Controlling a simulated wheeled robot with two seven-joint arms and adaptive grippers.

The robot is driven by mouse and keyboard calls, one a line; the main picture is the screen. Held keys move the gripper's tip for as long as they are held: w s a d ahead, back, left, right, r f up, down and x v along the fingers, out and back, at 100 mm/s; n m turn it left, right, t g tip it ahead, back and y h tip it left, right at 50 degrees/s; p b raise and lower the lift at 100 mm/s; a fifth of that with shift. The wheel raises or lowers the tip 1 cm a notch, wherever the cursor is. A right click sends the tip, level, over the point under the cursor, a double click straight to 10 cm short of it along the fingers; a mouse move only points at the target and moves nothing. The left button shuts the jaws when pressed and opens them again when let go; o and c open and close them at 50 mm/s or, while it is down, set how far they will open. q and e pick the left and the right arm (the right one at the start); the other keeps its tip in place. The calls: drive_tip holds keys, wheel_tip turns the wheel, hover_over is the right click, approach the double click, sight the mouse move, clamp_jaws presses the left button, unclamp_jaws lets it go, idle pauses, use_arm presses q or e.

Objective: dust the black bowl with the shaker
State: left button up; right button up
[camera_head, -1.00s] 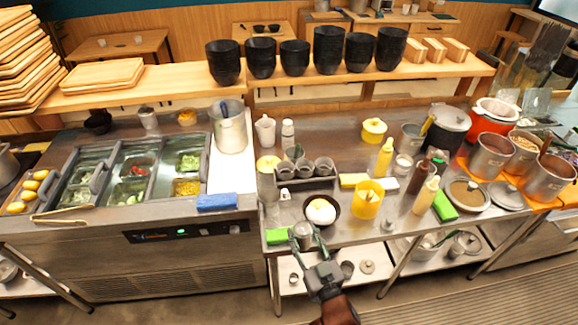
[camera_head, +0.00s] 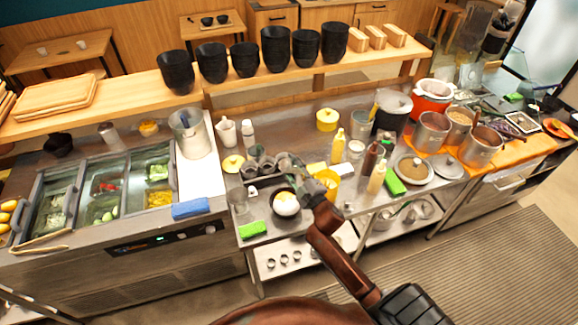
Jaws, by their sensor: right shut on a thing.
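The black bowl (camera_head: 276,208) stands on the steel counter near its front edge, with a round white food in it. My right gripper (camera_head: 290,168) is behind and slightly above the bowl in the picture, in front of the small metal cups. It is shut on a grey metal thing, seemingly the shaker, which is mostly hidden by the fingers and hard to tell from the cups behind. I cannot tell its tilt. My left gripper is not in view.
A rack of small metal cups (camera_head: 251,172) stands just behind the bowl. A yellow container (camera_head: 327,183) stands close at the right, with sauce bottles (camera_head: 377,178) beyond. A green sponge (camera_head: 252,229) lies at the left. Stacked black bowls (camera_head: 276,50) stand on the shelf.

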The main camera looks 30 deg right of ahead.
sight(295, 171)
drive_tip(key=f+n+b, duration=0.1)
drive_tip(key=n, duration=0.1)
drive_tip(key=d+f+n+b, duration=0.1)
drive_tip(key=n+b, duration=0.1)
drive_tip(key=d+f+n+b, duration=0.1)
drive_tip(key=b, duration=0.1)
drive_tip(key=shift+f+n, duration=0.35)
drive_tip(key=shift+n, duration=0.05)
drive_tip(key=n+b, duration=0.1)
drive_tip(key=n, duration=0.1)
drive_tip(key=f+n+b, duration=0.1)
drive_tip(key=n, duration=0.1)
drive_tip(key=shift+a+f+n+b, duration=0.2)
drive_tip(key=shift+n+b, duration=0.1)
drive_tip(key=shift+b, duration=0.1)
drive_tip(key=f+n, duration=0.1)
drive_tip(key=n, duration=0.1)
drive_tip(key=f+n+b, duration=0.1)
drive_tip(key=n, duration=0.1)
drive_tip(key=a+f+n, duration=0.1)
drive_tip(key=n, duration=0.2)
drive_tip(key=shift+a+b, duration=0.1)
drive_tip(key=shift+b, duration=0.2)
drive_tip(key=shift+o, duration=0.2)
drive_tip(key=shift+c, duration=1.4)
